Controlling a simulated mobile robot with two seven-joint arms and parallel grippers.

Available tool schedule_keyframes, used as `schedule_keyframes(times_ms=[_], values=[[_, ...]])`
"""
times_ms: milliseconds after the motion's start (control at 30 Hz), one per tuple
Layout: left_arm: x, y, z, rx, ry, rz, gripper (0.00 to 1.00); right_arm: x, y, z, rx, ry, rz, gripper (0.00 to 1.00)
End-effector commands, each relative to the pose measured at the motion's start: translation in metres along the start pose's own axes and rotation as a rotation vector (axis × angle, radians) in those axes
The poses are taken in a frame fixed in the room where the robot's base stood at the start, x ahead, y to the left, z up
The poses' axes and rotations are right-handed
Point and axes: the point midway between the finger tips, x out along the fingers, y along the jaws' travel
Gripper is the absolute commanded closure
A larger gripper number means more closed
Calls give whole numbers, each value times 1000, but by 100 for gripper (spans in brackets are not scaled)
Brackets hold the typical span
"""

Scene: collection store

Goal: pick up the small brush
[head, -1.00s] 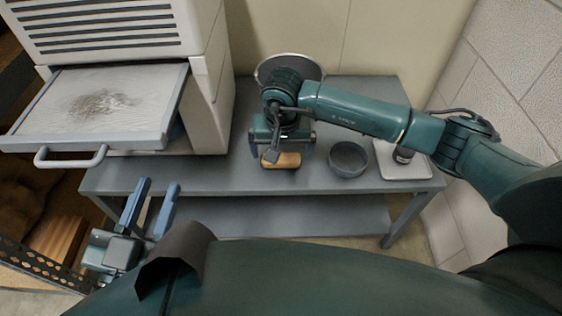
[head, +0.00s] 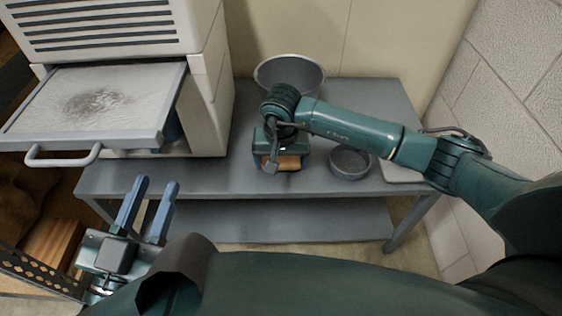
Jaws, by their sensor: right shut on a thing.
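The small brush (head: 289,163) shows as a tan wooden block at the front middle of the grey table. My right gripper (head: 280,158) is over it, pointing down, and is shut on it. The gripper and wrist hide much of the brush, and its bristles are not visible. I cannot tell whether it is lifted clear of the table top. My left gripper (head: 146,210) is open and empty, low at the left in front of the table edge, with its two blue fingers apart.
A grey bowl (head: 350,161) stands right of the brush, and a larger metal bowl (head: 290,72) stands behind. A white tray (head: 402,172) is partly hidden by my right arm. At left, a cabinet has its drawer (head: 25,135) pulled out, with a dark powdery patch inside.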

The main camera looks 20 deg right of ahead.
Motion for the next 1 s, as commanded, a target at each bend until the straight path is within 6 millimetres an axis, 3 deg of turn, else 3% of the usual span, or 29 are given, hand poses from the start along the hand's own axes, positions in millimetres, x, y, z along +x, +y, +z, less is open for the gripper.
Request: schedule_keyframes(times_ms=[267, 500, 700, 1000], values=[[1, -1, -3, 6, -4, -2, 69, -10, 0, -2, 0, 2, 0, 37], [0, -5, -11, 38, -20, -20, 69, -59, 0, -10, -1, 4, 0, 37], [-2, -5, -4, 67, -48, -26, 69, -89, 0, -14, -1, 2, 1, 37], [-5, -5, 3, 79, -66, -27, 69, -99, 0, -15, 1, 0, 0, 37]])
